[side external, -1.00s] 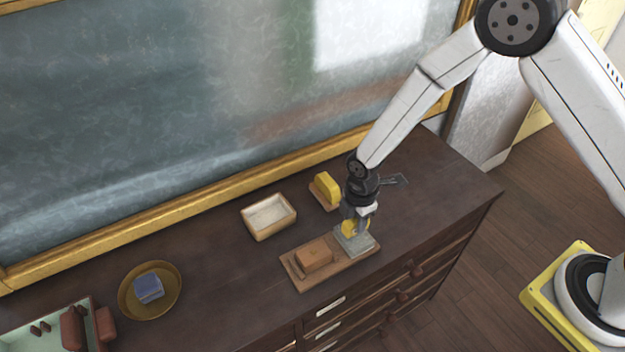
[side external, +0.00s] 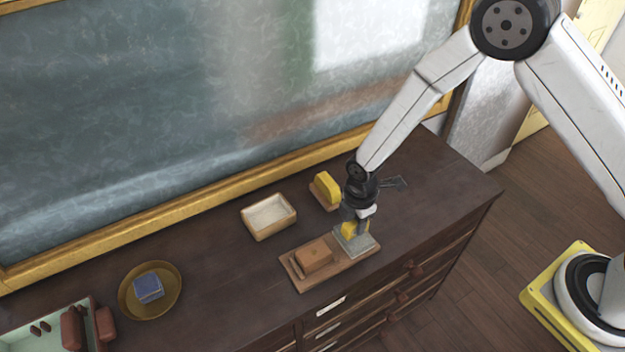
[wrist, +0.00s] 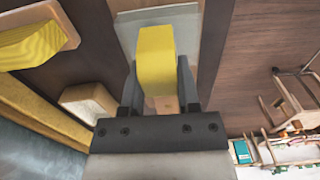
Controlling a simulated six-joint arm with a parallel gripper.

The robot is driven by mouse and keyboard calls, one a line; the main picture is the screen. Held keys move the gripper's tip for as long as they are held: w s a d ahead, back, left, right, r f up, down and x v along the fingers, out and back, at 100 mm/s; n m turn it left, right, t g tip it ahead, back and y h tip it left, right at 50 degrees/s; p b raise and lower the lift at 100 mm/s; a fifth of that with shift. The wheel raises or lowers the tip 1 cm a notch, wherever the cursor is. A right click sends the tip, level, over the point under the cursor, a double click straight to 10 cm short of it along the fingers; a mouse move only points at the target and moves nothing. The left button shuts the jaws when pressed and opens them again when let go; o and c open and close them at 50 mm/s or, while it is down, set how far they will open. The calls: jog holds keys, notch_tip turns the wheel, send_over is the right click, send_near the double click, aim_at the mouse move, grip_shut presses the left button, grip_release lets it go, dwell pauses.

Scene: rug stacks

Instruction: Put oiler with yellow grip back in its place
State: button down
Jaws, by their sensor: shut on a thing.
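The oiler with yellow grip (side external: 348,230) has a yellow grip on a flat grey base. It stands at the right end of a wooden board (side external: 295,279); whether its base rests fully on the board is hard to tell. My gripper (side external: 356,226) points down from above and is shut on the yellow grip. In the wrist view the grip (wrist: 155,58) sits between both fingers of my gripper (wrist: 160,88), over the pale base. The fingers hide part of the grip in the side view.
A brown block (side external: 315,255) lies on the board's left part. Behind stand another yellow-topped piece on a wooden base (side external: 327,188) and a shallow pale box (side external: 269,216). A round brass dish (side external: 127,302) with a blue block (side external: 149,288) is left.

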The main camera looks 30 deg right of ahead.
jog(key=shift+f, duration=0.3)
jog(key=shift+c, duration=1.3)
grip_release()
jog(key=shift+r, duration=3.9)
jog(key=shift+d, duration=0.1)
jog(key=shift+d+r+m, duration=0.15)
jog(key=shift+r+m, duration=0.1)
jog(key=shift+m, duration=0.05)
jog(key=s+d+r+m+t, duration=0.2)
jog(key=s+d+r+m, duration=0.8)
jog(key=m, duration=0.7)
jog(key=s+d, duration=0.1)
jog(key=d, duration=0.1)
jog(key=shift+s+d+r+t, duration=0.25)
jog(key=shift+d+r+t, duration=0.05)
jog(key=shift+d+r, duration=0.1)
